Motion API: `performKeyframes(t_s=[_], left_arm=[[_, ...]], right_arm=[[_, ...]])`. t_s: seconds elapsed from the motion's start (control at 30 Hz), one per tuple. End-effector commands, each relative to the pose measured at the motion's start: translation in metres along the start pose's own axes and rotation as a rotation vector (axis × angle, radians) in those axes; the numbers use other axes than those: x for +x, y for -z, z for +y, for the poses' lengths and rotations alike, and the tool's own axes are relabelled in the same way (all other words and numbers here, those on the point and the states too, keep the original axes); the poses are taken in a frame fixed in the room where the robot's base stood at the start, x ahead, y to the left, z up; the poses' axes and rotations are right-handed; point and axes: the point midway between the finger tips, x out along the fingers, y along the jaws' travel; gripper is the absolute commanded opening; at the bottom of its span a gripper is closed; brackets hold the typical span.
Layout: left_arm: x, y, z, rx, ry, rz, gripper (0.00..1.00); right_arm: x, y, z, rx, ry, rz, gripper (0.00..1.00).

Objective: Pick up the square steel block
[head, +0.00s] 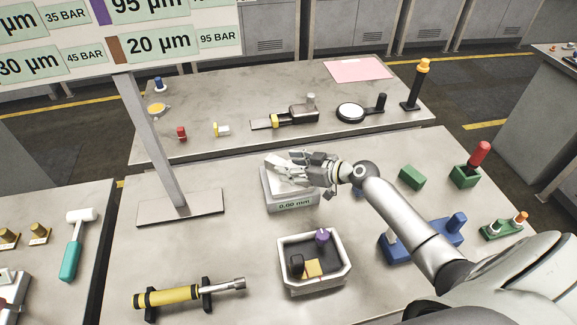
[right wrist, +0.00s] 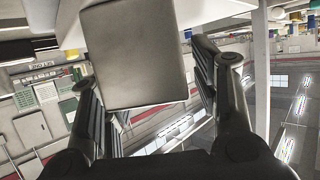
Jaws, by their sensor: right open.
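The square steel block (right wrist: 135,40) shows in the right wrist view as a plain grey square face between the two fingers. My right gripper (right wrist: 142,68) is open around it, with a gap visible on the finger sides; I cannot tell whether either finger touches it. In the head view my right gripper (head: 290,163) is low over the grey measuring device (head: 292,204), whose display reads 0.00 mm. There the gripper covers much of the device's top, and I cannot clearly make out the block. My left gripper is not in view.
A grey tray (head: 315,289) with small parts stands in front of the device. A yellow cylinder tool (head: 172,296) lies front left. A sign post base (head: 181,208) stands left. A blue fixture (head: 403,249) and a green block (head: 412,177) are at right.

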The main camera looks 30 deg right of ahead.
Motion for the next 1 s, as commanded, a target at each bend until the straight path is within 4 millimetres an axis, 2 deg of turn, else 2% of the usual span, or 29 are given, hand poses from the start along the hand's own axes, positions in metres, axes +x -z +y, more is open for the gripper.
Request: performKeyframes(t_s=[0.13, 0.4, 0.8, 0.83, 1.0], left_arm=[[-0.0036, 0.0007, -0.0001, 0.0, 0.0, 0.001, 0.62], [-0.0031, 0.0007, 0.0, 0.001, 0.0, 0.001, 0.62], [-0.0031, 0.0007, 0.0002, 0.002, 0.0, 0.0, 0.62], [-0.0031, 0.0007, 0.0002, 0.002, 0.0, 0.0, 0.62], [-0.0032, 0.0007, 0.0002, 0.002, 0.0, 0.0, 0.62]], right_arm=[[0.0097, 0.0003, -0.0004, 0.0, 0.0, 0.0, 0.55], [0.0111, -0.0011, -0.0005, 0.0, 0.0, -0.001, 0.54], [0.0108, -0.001, -0.0004, 0.0, 0.0, -0.001, 0.03], [0.0108, -0.001, -0.0003, 0.0, 0.0, -0.001, 0.0], [0.0106, 0.0008, 0.0002, -0.001, -0.001, 0.002, 0.0]])
